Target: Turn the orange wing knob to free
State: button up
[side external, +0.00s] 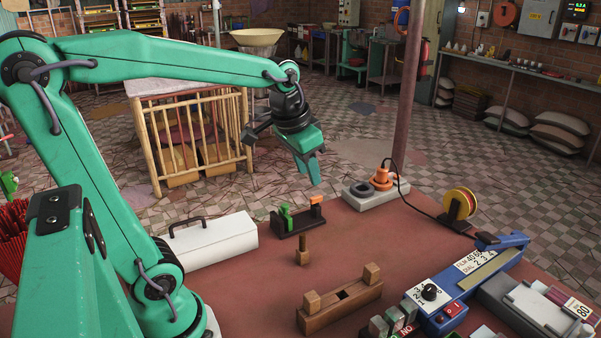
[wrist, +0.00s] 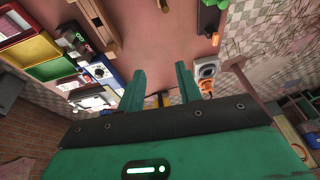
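A small orange block-like piece (side external: 316,200), which may be the wing knob, stands on the right end of a black stand (side external: 299,222) with a green upright (side external: 285,214) at its left. A second orange part (side external: 381,178), with a cable, sits on a grey block (side external: 378,196) at the table's back edge. I cannot tell from its shape which one is the wing knob. My gripper (side external: 312,178) points down above and behind the black stand, apart from both. In the wrist view its two fingers (wrist: 161,80) are spread with nothing between them.
A white case (side external: 210,241) lies left of the stand. A wooden peg (side external: 303,250) and a wooden cradle (side external: 340,304) stand in front. A yellow-red spool (side external: 459,203) and a blue device (side external: 466,280) are at right. The red tabletop (side external: 385,245) is clear between them.

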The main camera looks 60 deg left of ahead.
jog(key=w+a+f+g, duration=0.2)
jog(key=w+a+f, duration=0.2)
jog(key=w+a, duration=0.35)
jog(key=g, duration=0.2)
send_over(316, 197)
jog(key=shift+h, duration=0.3)
notch_tip(316, 197, down, 8)
jog(key=shift+w+a+f, duration=0.1)
jog(key=shift+a+f, duration=0.05)
jog(key=shift+f, duration=0.05)
jog(key=shift+f, duration=3.9)
grip_shut()
